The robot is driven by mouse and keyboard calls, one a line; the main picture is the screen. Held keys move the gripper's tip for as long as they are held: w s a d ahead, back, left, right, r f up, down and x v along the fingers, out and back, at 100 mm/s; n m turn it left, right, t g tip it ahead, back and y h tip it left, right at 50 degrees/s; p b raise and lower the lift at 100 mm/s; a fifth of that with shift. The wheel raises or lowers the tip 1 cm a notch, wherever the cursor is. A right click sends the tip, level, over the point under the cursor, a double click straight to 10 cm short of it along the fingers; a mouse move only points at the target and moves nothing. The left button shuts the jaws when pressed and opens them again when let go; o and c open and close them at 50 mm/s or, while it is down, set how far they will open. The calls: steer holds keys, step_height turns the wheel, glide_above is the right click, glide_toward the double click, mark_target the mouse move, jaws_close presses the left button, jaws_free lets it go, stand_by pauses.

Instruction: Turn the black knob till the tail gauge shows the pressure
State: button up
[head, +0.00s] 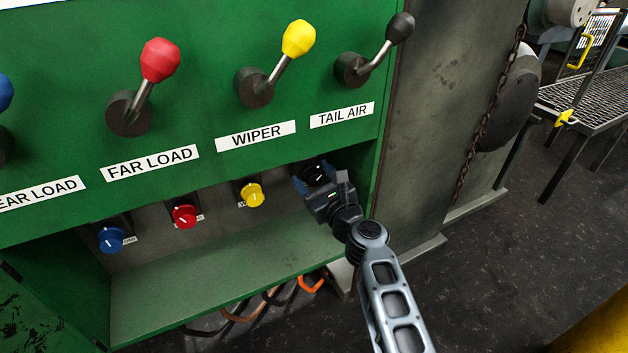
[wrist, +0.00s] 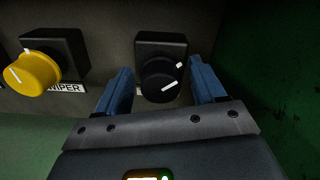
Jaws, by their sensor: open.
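The black knob (wrist: 160,82) sits on a dark square mount in the recess of the green panel, with a white pointer line tilted up to the right. In the head view the knob (head: 316,172) is partly hidden by my gripper. My gripper (head: 313,183) reaches into the recess at the knob. In the wrist view my gripper (wrist: 165,92) is open, with one blue finger on each side of the knob and a visible gap to each. No tail gauge shows in either view.
A yellow knob (wrist: 33,72) is left of the black one. A red knob (head: 184,216) and a blue knob (head: 111,239) lie further left. A green wall (wrist: 275,70) stands close on the right. The tail air lever (head: 375,55) is above, and a green ledge (head: 220,283) below.

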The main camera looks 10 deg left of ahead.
steer(key=shift+c, duration=0.3)
steer(key=c, duration=0.9)
steer(key=shift+c, duration=0.3)
steer(key=n+b, duration=0.3)
steer(key=n, duration=0.2)
steer(key=shift+a+f+n, duration=0.1)
steer(key=shift+f+n, duration=0.05)
steer(key=shift+n, duration=0.15)
steer(key=n+b, duration=0.2)
steer(key=n, duration=0.2)
steer(key=shift+a, duration=0.1)
steer(key=shift+s+n, duration=0.1)
steer(key=shift+n, duration=0.2)
